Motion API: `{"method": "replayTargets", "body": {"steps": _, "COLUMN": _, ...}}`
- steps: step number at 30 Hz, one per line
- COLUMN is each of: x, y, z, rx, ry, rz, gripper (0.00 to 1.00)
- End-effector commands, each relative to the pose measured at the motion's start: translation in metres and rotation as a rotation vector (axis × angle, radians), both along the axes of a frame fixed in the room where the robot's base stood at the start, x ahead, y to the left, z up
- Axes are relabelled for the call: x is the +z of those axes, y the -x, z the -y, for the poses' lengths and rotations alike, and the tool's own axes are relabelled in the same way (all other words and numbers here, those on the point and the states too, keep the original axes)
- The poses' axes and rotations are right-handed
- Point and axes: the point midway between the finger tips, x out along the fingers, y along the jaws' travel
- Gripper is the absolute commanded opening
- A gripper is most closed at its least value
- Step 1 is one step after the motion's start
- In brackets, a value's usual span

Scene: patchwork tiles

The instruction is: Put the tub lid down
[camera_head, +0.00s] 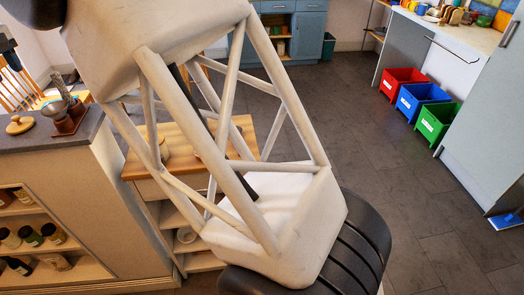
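My own pale arm link crosses the middle of the head view and hides much of the scene. My gripper is not in view, so what it holds cannot be told. A round, light wooden lid-like piece with a knob (19,125) lies on the dark counter top (40,141) at the left. I cannot tell whether it is the tub lid. No tub can be made out.
A wood-topped unit (136,166) stands behind my arm, partly hidden. A mortar-like pot (64,117) is on the dark counter. Red (400,84), blue (420,100) and green (436,122) bins stand at the right. The tiled floor (400,185) between is clear.

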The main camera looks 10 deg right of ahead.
Motion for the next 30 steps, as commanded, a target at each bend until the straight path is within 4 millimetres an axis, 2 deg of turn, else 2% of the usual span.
{"method": "replayTargets", "body": {"steps": 6, "x": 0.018, "y": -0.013, "z": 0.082, "rx": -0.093, "ry": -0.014, "rz": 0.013, "gripper": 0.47}}
{"method": "replayTargets", "body": {"steps": 14, "x": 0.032, "y": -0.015, "z": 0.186, "rx": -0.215, "ry": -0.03, "rz": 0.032, "gripper": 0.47}}
{"method": "replayTargets", "body": {"steps": 22, "x": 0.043, "y": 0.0, "z": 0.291, "rx": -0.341, "ry": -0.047, "rz": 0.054, "gripper": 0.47}}
{"method": "replayTargets", "body": {"steps": 30, "x": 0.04, "y": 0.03, "z": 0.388, "rx": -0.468, "ry": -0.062, "rz": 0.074, "gripper": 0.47}}
